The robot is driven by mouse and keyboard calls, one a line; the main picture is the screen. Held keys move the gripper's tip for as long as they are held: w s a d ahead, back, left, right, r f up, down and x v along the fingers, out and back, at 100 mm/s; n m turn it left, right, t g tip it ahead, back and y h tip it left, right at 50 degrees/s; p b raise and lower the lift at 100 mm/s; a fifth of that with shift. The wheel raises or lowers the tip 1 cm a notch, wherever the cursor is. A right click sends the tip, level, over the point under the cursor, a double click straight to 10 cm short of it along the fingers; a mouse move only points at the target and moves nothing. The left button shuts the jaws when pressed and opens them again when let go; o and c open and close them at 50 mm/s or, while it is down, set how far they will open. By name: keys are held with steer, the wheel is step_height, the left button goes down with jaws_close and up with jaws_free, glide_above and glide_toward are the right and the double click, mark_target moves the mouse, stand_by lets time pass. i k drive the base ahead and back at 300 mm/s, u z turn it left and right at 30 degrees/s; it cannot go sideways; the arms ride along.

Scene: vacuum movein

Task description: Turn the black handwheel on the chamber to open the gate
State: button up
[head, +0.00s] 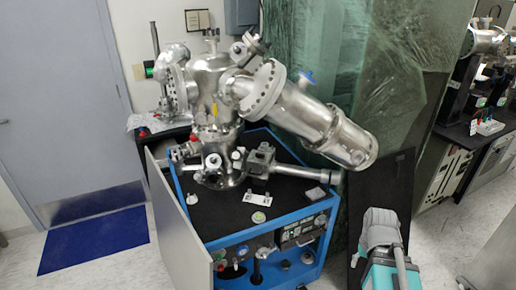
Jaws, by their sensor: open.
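The steel vacuum chamber (213,88) stands on a black-topped blue cart in the head view. A long steel cylinder (310,115) slants from it down to the right. I cannot pick out a black handwheel for certain. A small round fitting with a dark middle (213,161) sits low on the chamber's front. A grey block-shaped valve (260,158) is to its right, with a steel tube (308,173) running right from it. I cannot tell whether the gate is open. My teal and grey arm (382,240) shows at the lower right, apart from the cart. My gripper's jaws are not in view.
The cart's blue frame (285,226) has valves and instruments below its top. A grey panel (178,222) stands at its left side. Plastic sheeting (390,90) hangs behind, and a dark panel (392,190) leans there. A blue mat (95,228) and open floor lie left.

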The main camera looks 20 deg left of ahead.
mark_target(236, 156)
steer(key=z, duration=0.05)
steer(key=i, duration=1)
steer(key=u, duration=0.3)
